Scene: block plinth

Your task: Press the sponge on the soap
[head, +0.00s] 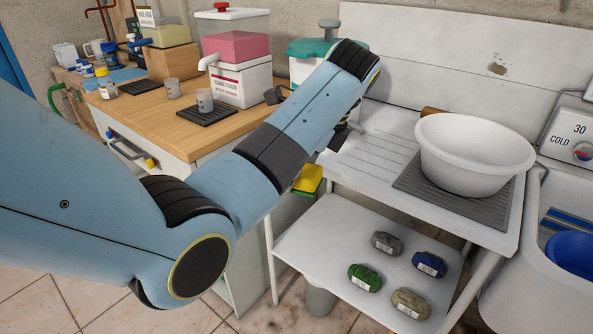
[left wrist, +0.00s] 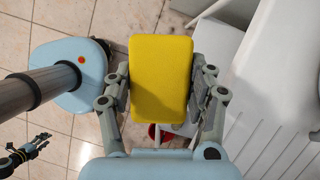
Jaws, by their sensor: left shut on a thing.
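My left gripper (left wrist: 161,80) is shut on the sponge (left wrist: 160,60), with one finger on each side of it. The sponge is a rectangular block with a yellow face; in the head view its yellow and green part (head: 308,179) shows below my left forearm, beside the sink stand. My left arm hides most of that gripper in the head view. No soap can be told for certain; several labelled oval lumps, grey (head: 386,243), blue (head: 430,264), green (head: 365,278) and beige (head: 411,303), lie on the lower shelf. My right gripper (left wrist: 28,150) seems to show small and dark in the left wrist view.
A white basin (head: 475,150) stands on a grey ribbed mat (head: 410,184) on the white draining board (head: 365,165). Its edge is close to the sponge. A wooden counter (head: 150,105) with dispensers and cups stands behind my arm. The lower shelf (head: 310,240) has free room at left.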

